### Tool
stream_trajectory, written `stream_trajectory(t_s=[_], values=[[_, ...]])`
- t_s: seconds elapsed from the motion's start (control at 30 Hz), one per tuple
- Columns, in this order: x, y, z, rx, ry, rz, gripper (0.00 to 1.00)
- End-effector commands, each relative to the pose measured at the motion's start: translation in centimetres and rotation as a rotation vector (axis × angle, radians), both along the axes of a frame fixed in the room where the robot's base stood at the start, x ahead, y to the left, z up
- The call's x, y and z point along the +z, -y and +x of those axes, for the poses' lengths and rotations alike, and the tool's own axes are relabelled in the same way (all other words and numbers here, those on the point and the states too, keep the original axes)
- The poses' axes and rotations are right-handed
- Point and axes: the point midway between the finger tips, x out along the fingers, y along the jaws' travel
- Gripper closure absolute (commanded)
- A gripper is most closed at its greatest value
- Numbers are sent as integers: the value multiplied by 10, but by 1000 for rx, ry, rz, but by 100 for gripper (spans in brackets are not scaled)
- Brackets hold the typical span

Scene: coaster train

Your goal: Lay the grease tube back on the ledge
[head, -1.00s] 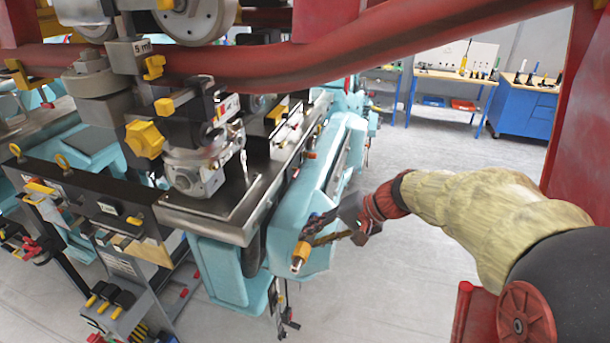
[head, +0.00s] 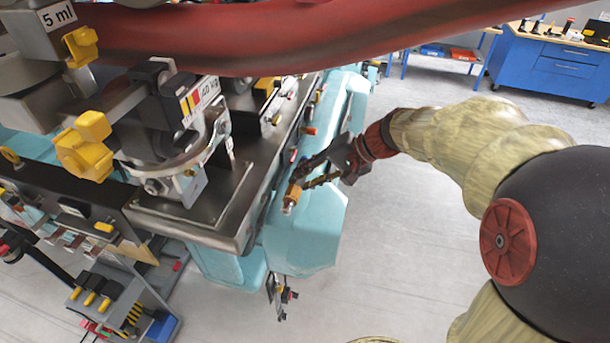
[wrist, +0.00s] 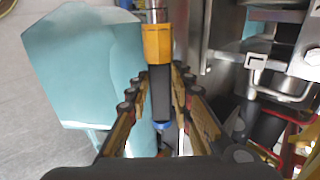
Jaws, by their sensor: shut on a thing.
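The grease tube (wrist: 163,90) is an orange and black cylinder with a metal end and a blue end in the wrist view. My gripper (wrist: 160,78) is shut on it, one finger on each side. In the head view the orange end of the tube (head: 291,194) pokes out beyond my gripper (head: 304,178), in front of or over the pale teal car body (head: 312,225). I cannot tell whether the tube touches that body. The steel ledge (head: 212,236) runs along the machine to the left of my gripper. Part of the tube is hidden by the fingers.
A grey machine unit with yellow knobs (head: 84,148) stands on the steel top at left. A thick red rail (head: 330,45) crosses overhead. A blue cabinet (head: 545,65) stands far right. Grey floor (head: 400,250) is open right of the teal body.

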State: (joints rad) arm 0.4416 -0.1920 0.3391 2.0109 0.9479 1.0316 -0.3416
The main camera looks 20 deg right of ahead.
Motion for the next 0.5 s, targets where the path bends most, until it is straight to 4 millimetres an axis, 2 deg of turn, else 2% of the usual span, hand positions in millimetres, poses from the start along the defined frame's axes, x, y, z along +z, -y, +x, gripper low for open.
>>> stream_trajectory(t_s=[0.2, 0.5], values=[[1, 1, -1, 0, -1, -2, 100], [-23, 1, -1, 0, -1, -2, 100]])
